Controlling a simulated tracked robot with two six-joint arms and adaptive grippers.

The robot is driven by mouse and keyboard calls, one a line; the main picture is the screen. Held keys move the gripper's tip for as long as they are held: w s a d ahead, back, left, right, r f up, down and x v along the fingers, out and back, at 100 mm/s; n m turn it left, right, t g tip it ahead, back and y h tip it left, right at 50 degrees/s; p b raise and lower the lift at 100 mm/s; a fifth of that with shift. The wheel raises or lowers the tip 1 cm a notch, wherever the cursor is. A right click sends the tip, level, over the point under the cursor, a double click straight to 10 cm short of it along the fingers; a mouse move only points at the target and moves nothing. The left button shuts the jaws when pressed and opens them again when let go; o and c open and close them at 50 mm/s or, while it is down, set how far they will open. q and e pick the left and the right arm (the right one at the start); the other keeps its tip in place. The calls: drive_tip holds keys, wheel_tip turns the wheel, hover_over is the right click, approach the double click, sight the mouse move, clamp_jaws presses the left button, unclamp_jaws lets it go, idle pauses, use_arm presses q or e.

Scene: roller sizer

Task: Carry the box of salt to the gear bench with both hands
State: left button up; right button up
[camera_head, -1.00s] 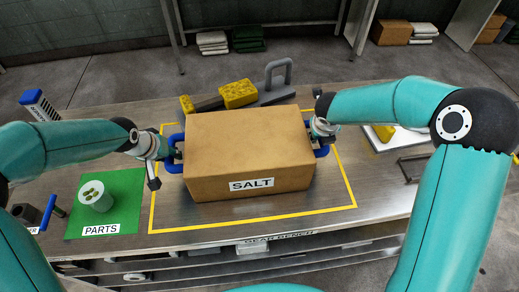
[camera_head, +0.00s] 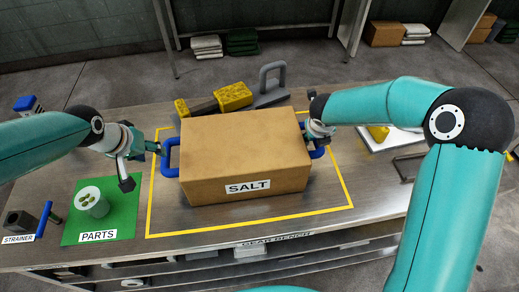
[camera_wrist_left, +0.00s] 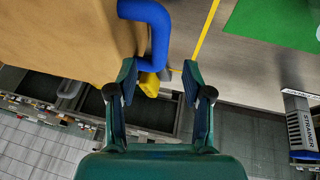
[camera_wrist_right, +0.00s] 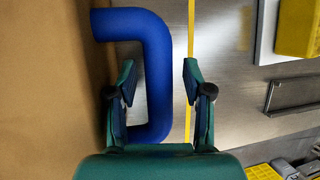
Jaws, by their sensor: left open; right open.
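The box of salt (camera_head: 245,158) is a brown carton with a SALT label and blue side handles. It rests on the gear bench (camera_head: 190,225), inside a yellow outlined rectangle. My left gripper (camera_head: 143,165) is open and empty, to the left of the left handle (camera_head: 170,157). In the left wrist view that handle (camera_wrist_left: 157,35) lies just beyond the fingertips (camera_wrist_left: 160,75). My right gripper (camera_head: 313,141) is at the right handle (camera_head: 318,150). In the right wrist view its open fingers (camera_wrist_right: 158,75) lie on either side of the blue handle bar (camera_wrist_right: 157,75).
A strainer (camera_head: 45,220) is at the far left. Yellow blocks (camera_head: 233,97) and a grey handled tool (camera_head: 272,84) lie behind the box. A white tray (camera_head: 400,139) is to the right.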

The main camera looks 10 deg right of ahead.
drive_tip(key=shift+r, duration=0.1)
drive_tip(key=shift+a+r, duration=0.1)
drive_tip(key=shift+r, duration=0.15)
use_arm(q)
drive_tip(key=v, duration=0.3)
use_arm(e)
drive_tip(key=v, duration=1.1)
drive_tip(key=shift+s, duration=0.2)
